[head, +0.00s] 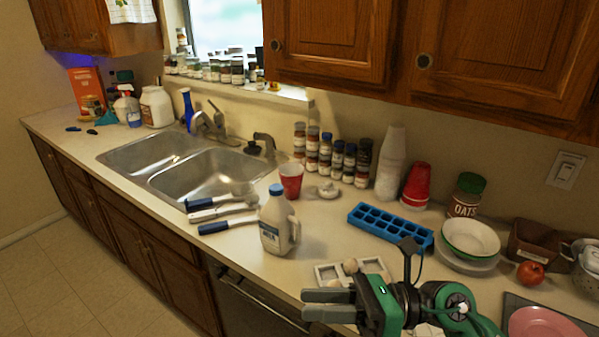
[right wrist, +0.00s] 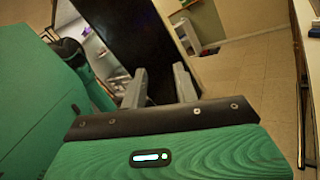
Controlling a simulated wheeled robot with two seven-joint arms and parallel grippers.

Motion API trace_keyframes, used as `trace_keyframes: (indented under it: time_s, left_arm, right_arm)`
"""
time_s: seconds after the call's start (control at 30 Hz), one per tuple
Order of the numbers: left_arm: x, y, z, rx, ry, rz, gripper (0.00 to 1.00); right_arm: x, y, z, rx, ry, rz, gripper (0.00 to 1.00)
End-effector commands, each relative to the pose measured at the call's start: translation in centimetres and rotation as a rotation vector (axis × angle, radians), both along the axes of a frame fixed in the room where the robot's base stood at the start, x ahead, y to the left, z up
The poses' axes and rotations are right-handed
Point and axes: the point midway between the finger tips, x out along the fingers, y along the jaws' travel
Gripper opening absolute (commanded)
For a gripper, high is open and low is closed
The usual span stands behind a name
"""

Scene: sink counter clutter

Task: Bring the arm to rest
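My right arm (head: 452,300) comes in at the bottom right of the head view, green and black. Its right gripper (head: 306,304) points left over the front edge of the counter, near the egg tray. In the right wrist view the two grey fingers of this gripper (right wrist: 160,78) stand apart with nothing between them. Beyond them are a dark panel and the tiled floor. My left gripper is not in view.
A white egg tray (head: 322,274) with eggs lies just behind the right gripper. A milk jug (head: 276,232), red cup (head: 291,179), blue ice tray (head: 390,227), bowl (head: 470,238) and tomato (head: 530,272) stand nearby. Floor (head: 75,285) is clear at left.

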Motion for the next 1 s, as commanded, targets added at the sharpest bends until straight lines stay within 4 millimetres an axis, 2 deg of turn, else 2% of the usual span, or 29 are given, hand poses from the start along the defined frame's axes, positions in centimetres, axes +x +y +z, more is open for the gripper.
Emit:
trace_keyframes:
  time_s: [0.1, 0.23, 0.37, 0.47, 0.6, 0.67, 0.77, 0.87, 1.0]
  left_arm:
    - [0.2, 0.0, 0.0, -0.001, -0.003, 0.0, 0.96]
    - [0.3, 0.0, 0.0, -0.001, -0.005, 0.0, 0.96]
    - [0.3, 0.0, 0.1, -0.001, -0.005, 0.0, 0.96]
    - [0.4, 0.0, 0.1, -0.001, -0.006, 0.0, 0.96]
    - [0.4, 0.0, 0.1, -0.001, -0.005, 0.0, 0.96]
    - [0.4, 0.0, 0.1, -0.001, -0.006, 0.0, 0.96]
    - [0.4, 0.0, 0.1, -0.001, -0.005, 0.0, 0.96]
    - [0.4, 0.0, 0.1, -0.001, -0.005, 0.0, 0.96]
    - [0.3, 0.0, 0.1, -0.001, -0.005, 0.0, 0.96]
  right_arm:
    - [1.2, -0.8, 2.9, 0.258, 0.198, -0.108, 0.3]
    - [3.6, -3.2, 4.8, 0.52, 0.432, -0.24, 0.3]
    - [6.2, -6.8, 4.5, 0.762, 0.683, -0.383, 0.3]
    - [8.0, -9.8, 2.8, 0.936, 0.885, -0.501, 0.3]
    - [9.4, -14.0, -1.8, 1.158, 1.176, -0.684, 0.3]
    - [9.5, -15.6, -4.3, 1.243, 1.303, -0.767, 0.3]
    - [8.8, -17.9, -9.1, 1.374, 1.518, -0.917, 0.3]
    - [6.8, -19.6, -14.3, 1.485, 1.732, -1.079, 0.3]
    - [2.4, -20.8, -20.9, 1.598, 2.014, -1.319, 0.3]
